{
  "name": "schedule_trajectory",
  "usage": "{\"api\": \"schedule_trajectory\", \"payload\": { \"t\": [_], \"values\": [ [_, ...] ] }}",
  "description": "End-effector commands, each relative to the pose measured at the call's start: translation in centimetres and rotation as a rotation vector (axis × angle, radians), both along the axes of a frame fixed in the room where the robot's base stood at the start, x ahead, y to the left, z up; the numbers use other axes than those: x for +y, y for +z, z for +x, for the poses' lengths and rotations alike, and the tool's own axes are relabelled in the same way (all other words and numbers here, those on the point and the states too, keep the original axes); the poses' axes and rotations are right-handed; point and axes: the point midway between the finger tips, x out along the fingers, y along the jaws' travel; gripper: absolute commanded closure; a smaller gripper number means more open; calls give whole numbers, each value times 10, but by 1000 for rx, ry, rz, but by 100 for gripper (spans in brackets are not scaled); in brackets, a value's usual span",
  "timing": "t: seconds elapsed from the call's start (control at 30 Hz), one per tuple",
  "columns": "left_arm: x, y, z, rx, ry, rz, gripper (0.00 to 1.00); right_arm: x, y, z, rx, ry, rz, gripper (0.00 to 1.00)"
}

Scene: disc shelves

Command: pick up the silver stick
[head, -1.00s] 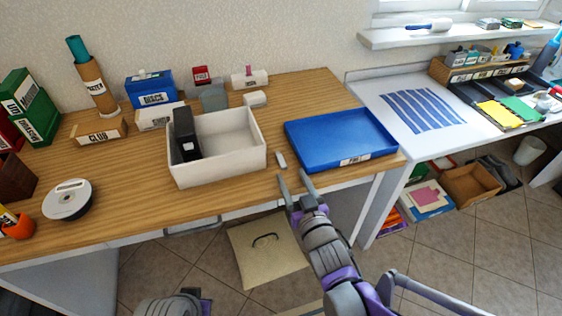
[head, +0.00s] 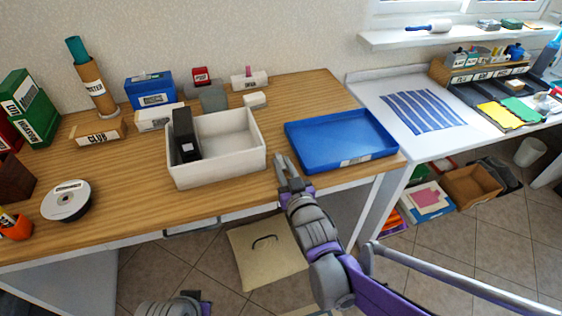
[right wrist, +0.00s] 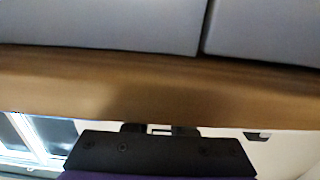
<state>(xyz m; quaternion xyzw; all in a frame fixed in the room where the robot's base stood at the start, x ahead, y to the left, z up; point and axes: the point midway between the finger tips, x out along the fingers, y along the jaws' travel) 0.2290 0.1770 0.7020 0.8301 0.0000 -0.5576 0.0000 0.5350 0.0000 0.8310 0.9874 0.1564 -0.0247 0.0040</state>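My right gripper (head: 285,160) reaches over the front part of the wooden desk (head: 225,200), between the white bin and the blue tray. Its fingertips are over the spot of the small silver stick, which I cannot make out apart from the fingers now. The fingers look close together, but whether they hold the stick is unclear. In the right wrist view the fingertips do not show, only a dark part of my gripper at the bottom. My left gripper is out of view; only part of my left arm shows at the bottom of the head view.
The white bin (head: 250,165) with a black box (head: 185,133) inside stands left of the gripper. The blue tray (head: 340,140) lies to its right. A disc stack (head: 67,200) sits at the far left. Small boxes line the back. Free desk surface lies in front of the bin.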

Motion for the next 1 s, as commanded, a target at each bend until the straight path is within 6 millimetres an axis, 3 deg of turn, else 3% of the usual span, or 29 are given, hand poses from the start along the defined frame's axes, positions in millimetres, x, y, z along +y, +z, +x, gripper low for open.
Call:
{"api": "schedule_trajectory", "payload": {
  "t": [0.03,0.1,0.53,1.0],
  "values": [
    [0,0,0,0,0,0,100,0,0,0,0,0,0,89],
    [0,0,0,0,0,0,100,0,0,0,0,0,0,100],
    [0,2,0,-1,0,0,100,0,4,0,0,0,0,100],
    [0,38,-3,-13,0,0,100,0,88,-1,-1,0,0,100]
  ]
}}
